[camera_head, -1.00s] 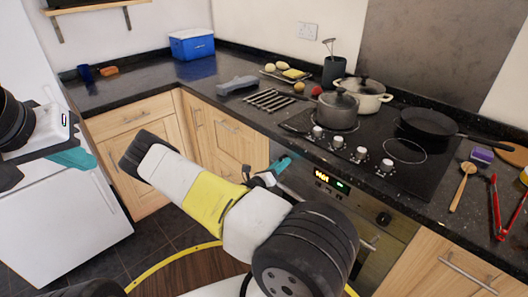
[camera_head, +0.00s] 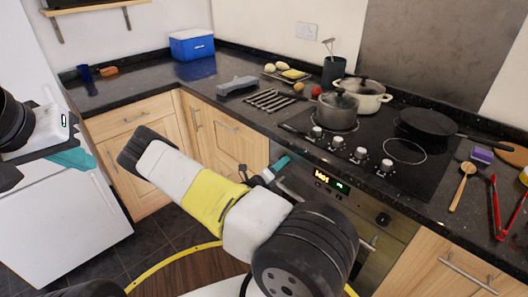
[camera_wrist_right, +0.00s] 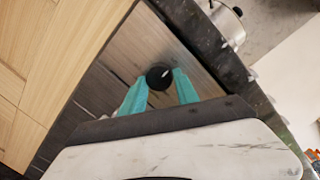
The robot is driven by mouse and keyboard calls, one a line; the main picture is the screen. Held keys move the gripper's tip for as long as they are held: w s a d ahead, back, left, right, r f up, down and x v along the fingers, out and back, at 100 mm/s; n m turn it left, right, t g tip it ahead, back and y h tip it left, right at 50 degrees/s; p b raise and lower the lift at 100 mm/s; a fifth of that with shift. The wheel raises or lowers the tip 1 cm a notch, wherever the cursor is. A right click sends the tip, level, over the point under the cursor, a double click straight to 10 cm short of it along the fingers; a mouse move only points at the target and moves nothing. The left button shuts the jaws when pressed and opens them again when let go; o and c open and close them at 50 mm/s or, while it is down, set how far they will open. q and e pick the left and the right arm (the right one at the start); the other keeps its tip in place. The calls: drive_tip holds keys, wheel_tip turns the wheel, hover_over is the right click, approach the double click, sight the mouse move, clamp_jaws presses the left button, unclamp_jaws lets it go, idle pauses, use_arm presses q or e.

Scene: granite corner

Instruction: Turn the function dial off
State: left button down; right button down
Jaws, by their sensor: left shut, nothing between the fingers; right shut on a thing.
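The function dial (camera_wrist_right: 159,76) is a black round knob on the oven's front panel. In the right wrist view it sits between the two teal fingertips of my right gripper (camera_wrist_right: 158,88), which is shut on it. In the head view my right gripper (camera_head: 276,170) is at the left end of the oven panel (camera_head: 357,200), and the dial there is hidden behind it. A second black knob (camera_head: 383,218) shows at the panel's right end, beyond the lit display (camera_head: 332,182). My left gripper (camera_head: 72,158) is shut and empty at the far left, in front of the white fridge.
Above the oven is a black hob (camera_head: 405,150) with a grey pot (camera_head: 338,110), a cream pot (camera_head: 364,97), a frying pan (camera_head: 428,123) and several silver knobs. The oven handle runs below the panel. Red tongs (camera_head: 496,208) lie on the counter at right.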

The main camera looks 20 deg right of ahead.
drive_tip(key=c, duration=0.9)
unclamp_jaws()
drive_tip(key=v, duration=0.8)
